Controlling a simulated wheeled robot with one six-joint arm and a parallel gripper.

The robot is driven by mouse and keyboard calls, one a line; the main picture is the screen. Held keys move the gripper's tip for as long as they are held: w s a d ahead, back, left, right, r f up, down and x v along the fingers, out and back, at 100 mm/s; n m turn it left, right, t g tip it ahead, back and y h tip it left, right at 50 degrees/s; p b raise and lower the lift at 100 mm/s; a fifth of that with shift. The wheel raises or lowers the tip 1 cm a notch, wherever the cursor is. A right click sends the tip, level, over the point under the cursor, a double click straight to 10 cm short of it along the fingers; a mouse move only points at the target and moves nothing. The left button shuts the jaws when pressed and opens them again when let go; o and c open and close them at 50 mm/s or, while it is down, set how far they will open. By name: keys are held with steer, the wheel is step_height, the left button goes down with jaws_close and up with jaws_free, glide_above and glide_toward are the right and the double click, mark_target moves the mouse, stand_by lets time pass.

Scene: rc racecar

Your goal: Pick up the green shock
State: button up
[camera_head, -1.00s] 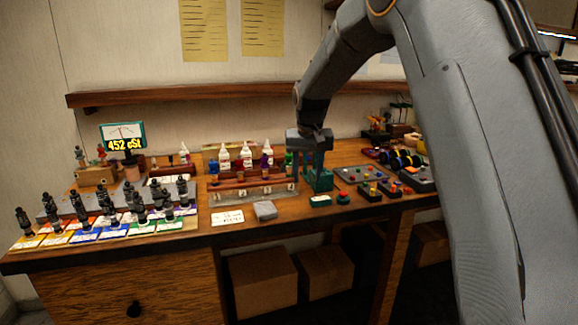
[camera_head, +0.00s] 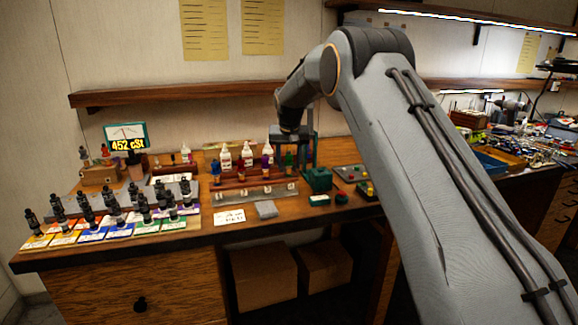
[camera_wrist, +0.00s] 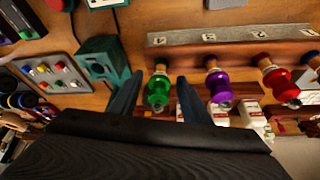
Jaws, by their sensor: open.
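The green shock (camera_wrist: 158,88) stands in a wooden rack (camera_wrist: 232,57) in the wrist view, at the slot marked 4. My gripper (camera_wrist: 161,78) is open, with one dark finger on each side of the green shock. No contact with it shows. A purple shock (camera_wrist: 220,87) and a red shock (camera_wrist: 282,86) stand in the same row. In the head view my gripper (camera_head: 291,138) is over the right end of the rack (camera_head: 255,191). The green shock is hard to make out there.
A teal device (camera_head: 318,179) stands close to the rack's right end. White bottles (camera_head: 246,154) stand behind the rack. A grey block (camera_head: 267,209) lies in front. Several dark shocks stand on coloured cards (camera_head: 92,234) at the left. A shelf (camera_head: 200,95) runs above.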

steer(key=shift+x, duration=0.9)
steer(key=c, duration=1)
steer(key=shift+c, duration=0.2)
step_height(320, 180, up, 11)
steer(key=shift+f+b, duration=0.2)
steer(key=shift+b, duration=0.9)
step_height(320, 180, up, 7)
steer(key=p, duration=0.5)
steer(key=shift+r, duration=0.1)
